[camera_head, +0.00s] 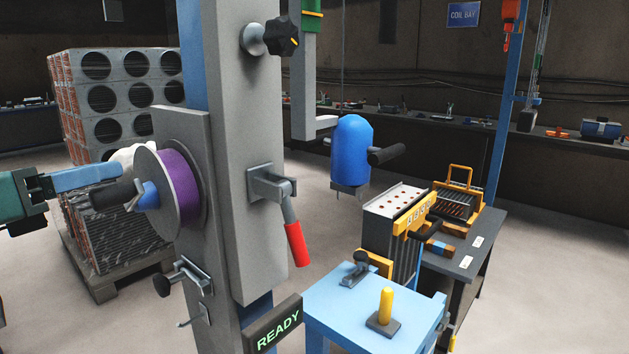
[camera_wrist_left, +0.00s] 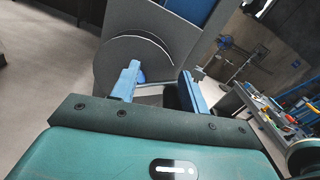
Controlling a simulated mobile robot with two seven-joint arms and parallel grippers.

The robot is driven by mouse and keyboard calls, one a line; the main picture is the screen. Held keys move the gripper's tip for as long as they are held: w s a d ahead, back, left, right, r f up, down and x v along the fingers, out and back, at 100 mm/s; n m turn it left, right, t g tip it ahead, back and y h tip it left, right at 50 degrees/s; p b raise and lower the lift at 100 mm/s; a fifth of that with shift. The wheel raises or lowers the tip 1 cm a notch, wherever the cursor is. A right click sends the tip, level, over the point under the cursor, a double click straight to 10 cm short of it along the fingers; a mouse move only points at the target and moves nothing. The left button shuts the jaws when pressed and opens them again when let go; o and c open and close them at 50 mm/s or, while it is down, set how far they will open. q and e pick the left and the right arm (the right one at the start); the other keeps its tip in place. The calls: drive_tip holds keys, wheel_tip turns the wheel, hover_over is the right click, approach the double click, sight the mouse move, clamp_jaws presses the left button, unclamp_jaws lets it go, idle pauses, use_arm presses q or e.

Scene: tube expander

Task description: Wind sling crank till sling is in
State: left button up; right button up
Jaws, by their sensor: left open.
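The sling crank is a grey disc (camera_head: 150,195) on the left side of the grey column, with a purple drum (camera_head: 182,188) behind it, a blue hub (camera_head: 149,196) and a dark handle (camera_head: 112,195) sticking out left. My left gripper (camera_head: 116,174) comes in from the left with blue fingers beside the handle. In the left wrist view the gripper (camera_wrist_left: 158,76) is open; the disc (camera_wrist_left: 112,62) is ahead, and the dark handle (camera_wrist_left: 172,98) shows between the fingers, close to the right one. I cannot tell whether they touch. My right gripper is out of view.
The column (camera_head: 240,130) carries a red-gripped lever (camera_head: 296,243), a black knob (camera_head: 282,36) and a READY sign (camera_head: 273,328). A blue tool head (camera_head: 352,150) hangs to the right above a light-blue stand (camera_head: 340,295). Coil blocks (camera_head: 110,95) stand behind left.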

use_arm(q)
drive_tip(key=b+v, duration=0.6)
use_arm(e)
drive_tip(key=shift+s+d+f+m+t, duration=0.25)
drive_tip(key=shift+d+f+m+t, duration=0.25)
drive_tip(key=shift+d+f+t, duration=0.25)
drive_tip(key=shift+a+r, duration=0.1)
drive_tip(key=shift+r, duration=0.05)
